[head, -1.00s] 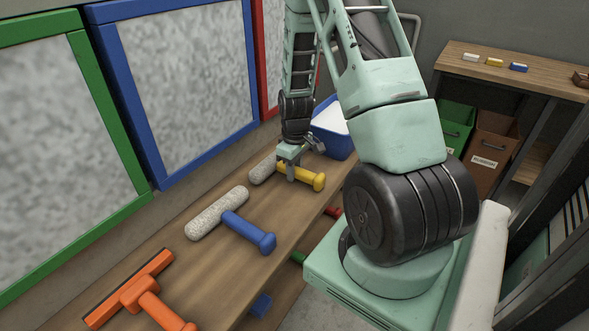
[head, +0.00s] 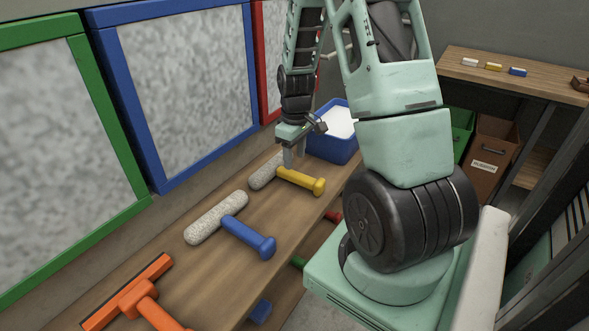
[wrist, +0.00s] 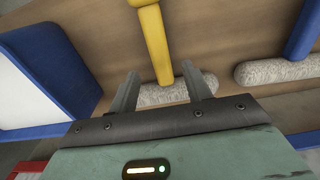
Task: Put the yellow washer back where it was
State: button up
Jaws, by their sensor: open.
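The yellow washer (head: 305,181), a yellow handle with a pale fluffy head, lies flat on the wooden bench (head: 225,290), its head toward the wall. My gripper (head: 291,158) is open and empty, pointing down just above the part where handle meets head. In the wrist view the yellow handle (wrist: 152,42) runs between the two spread fingers (wrist: 162,90), with clear space on both sides. The fluffy head shows partly behind the fingers and is partly hidden by my gripper.
A blue-handled washer (head: 247,236) and an orange squeegee (head: 135,293) lie nearer on the bench. A blue tub (head: 333,148) with white contents stands just beyond the yellow washer. Framed panels (head: 180,90) line the wall. A side table (head: 520,78) holds small blocks.

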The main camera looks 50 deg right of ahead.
aim_at(295, 173)
notch_tip(295, 173, up, 5)
jog(key=a+r+n, duration=0.2)
jog(key=a, duration=1)
jog(key=a+r+n, duration=0.1)
jog(key=a+r, duration=0.2)
jog(key=a, duration=0.9)
jog(key=s+a+r+n, duration=0.2)
jog(key=s+a+n, duration=0.1)
jog(key=s+a, duration=1.3)
jog(key=shift+s+a+n+y, duration=0.3)
jog(key=shift+n, duration=0.1)
